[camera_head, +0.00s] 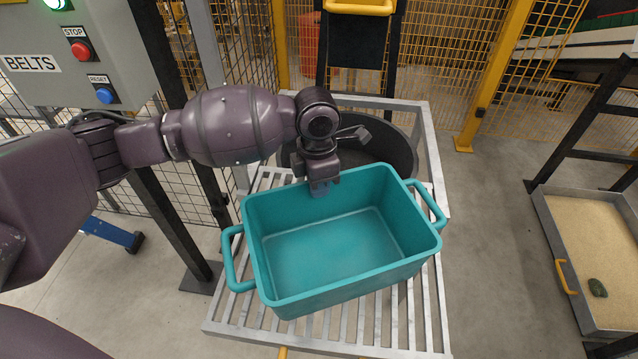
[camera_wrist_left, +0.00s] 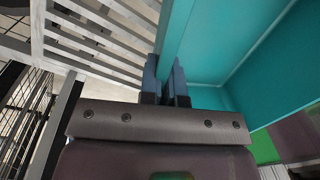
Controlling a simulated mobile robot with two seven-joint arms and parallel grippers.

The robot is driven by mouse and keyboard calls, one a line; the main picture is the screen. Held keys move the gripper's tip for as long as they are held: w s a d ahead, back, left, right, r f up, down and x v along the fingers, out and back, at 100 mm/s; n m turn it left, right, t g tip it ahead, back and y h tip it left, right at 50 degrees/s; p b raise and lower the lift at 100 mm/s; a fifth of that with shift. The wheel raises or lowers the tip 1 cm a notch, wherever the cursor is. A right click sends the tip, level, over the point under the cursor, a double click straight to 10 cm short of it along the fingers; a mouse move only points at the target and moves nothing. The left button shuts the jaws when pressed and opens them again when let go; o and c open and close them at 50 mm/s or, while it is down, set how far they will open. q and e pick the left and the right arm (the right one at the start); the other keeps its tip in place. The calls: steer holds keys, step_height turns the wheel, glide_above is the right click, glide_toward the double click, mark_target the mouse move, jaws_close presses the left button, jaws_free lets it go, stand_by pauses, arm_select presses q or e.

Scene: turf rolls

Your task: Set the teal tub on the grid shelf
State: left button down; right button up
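The teal tub (camera_head: 330,295) is an open, empty box with a loop handle at each end. It is over the slatted grid shelf (camera_head: 235,318) in the head view and looks about level. I cannot tell whether its base touches the slats. My left gripper (camera_head: 321,189) is at the tub's far wall, pointing down. In the left wrist view its two fingers (camera_wrist_left: 167,78) stand on either side of the teal wall (camera_wrist_left: 177,35), close against it. Pale slats of the shelf (camera_wrist_left: 100,45) show beside the wall there. My right gripper is not in view.
A round dark bin (camera_head: 385,150) stands behind the tub inside the metal frame. A grey control box (camera_head: 75,50) with red and blue buttons is at upper left. A sand tray (camera_head: 590,240) is at right. Bare floor lies between shelf and tray.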

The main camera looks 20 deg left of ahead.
arm_select(q)
steer(key=shift+f, duration=0.1)
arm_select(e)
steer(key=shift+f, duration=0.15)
arm_select(q)
steer(key=c, duration=1.3)
jaws_free()
steer(key=r+p, duration=0.1)
steer(key=r, duration=0.3)
steer(key=r+p, duration=0.1)
steer(key=r, duration=0.3)
steer(key=r+p, duration=0.1)
steer(key=r, duration=0.3)
steer(key=shift+w+a+r, duration=0.1)
steer(key=shift+w+a, duration=0.2)
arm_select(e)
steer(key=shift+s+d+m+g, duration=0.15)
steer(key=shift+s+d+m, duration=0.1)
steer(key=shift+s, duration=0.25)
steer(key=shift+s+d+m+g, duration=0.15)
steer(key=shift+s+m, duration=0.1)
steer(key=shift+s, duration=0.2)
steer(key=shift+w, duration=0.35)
